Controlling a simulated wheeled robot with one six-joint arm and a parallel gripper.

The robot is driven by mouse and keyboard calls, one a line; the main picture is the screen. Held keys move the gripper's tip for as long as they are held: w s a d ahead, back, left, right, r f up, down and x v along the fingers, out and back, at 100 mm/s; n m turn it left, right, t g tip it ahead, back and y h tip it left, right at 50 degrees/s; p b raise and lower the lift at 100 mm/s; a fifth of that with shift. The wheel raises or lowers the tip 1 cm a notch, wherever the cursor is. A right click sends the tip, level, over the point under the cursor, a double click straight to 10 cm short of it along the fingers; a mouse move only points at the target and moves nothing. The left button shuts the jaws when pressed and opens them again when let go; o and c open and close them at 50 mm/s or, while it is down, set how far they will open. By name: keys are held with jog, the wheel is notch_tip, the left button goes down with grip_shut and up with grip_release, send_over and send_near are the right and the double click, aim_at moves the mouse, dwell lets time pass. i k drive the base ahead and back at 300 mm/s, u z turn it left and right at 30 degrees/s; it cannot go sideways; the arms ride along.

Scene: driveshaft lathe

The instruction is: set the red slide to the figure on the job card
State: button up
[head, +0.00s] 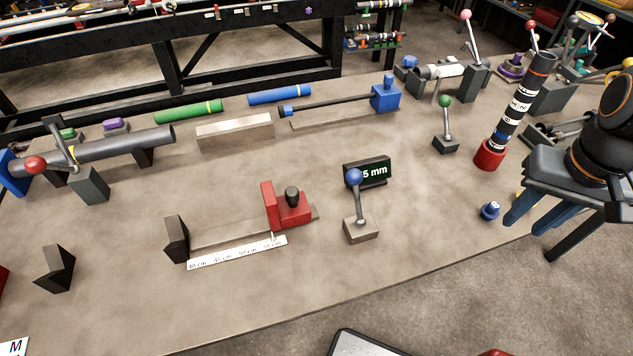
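The red slide (292,212) sits on a flat rail near the middle of the bench, with an upright red plate and a dark knob on top. It is near the right end of the rail. A white scale (237,253) lies in front, its small cm marks hard to read. The dark job card (377,170) stands to the right. It shows "5 mm"; the blue ball of a lever hides whatever is left of that. My gripper (531,226) is at the right edge of the bench, its blue fingers apart and apparently empty, well away from the slide.
The blue-ball lever (359,216) stands between slide and gripper. A dark block (176,240) closes the rail's left end. A small blue knob (489,210), a striped column (512,110) and a green-ball lever (445,124) are near my gripper. The front bench is mostly clear.

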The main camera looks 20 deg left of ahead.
aim_at(291, 208)
jog(key=k, duration=0.55)
jog(key=u, duration=1.45)
jog(key=i, duration=0.5)
jog(key=z, duration=0.05)
